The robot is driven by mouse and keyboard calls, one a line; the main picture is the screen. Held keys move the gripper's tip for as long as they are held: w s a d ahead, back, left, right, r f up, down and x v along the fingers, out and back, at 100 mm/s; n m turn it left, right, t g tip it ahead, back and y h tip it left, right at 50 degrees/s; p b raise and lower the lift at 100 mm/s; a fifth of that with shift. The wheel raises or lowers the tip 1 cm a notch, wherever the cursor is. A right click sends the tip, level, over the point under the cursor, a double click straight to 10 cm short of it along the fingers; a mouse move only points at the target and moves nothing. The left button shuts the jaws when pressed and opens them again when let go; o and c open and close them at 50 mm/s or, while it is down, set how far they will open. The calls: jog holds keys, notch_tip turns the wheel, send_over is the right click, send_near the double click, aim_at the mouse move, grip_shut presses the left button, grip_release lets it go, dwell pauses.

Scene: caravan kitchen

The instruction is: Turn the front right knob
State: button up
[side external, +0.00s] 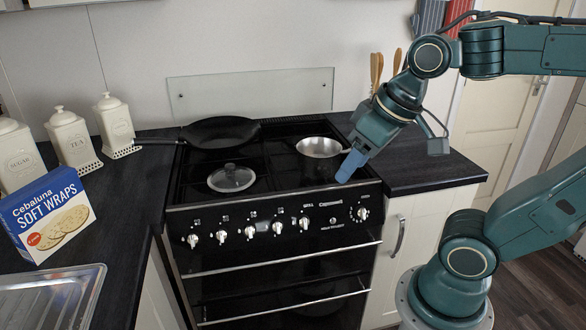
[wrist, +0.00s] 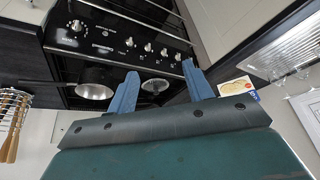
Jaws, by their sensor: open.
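The black cooker's front panel (side external: 237,228) carries a row of silver knobs. The rightmost knob (side external: 362,214) sits apart from the others inside a marked dial; it also shows in the wrist view (wrist: 74,26), at upper left. The neighbouring knob (side external: 304,223) ends the main row. Which one counts as the front right knob, I cannot tell. My gripper (side external: 347,172) is over the hob's front right part, above the panel and apart from the knobs. In the wrist view my gripper (wrist: 160,67) has its blue fingers spread, with nothing held between them.
A small steel pan (side external: 319,147) stands at the hob's right, close to my gripper. A black frying pan (side external: 221,132) is at back left, and a lid (side external: 231,178) lies at front left. Oven rails (side external: 280,258) run below the knobs. Space before the panel is clear.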

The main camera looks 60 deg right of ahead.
jog(key=w+d+f+m+g, duration=0.1)
jog(key=w+f+m, duration=0.1)
jog(key=w, duration=0.4)
jog(key=w+d+f+m+g, duration=0.1)
jog(key=w+d+m, duration=0.1)
jog(key=w, duration=0.4)
jog(key=m+g, duration=0.3)
jog(key=m, duration=0.1)
send_over(278, 222)
notch_tip(278, 222, down, 12)
jog(key=f, duration=0.1)
jog(key=shift+r, duration=0.25)
jog(key=shift+f, duration=0.1)
jog(key=shift+f, duration=6.8)
jog(key=c, duration=1)
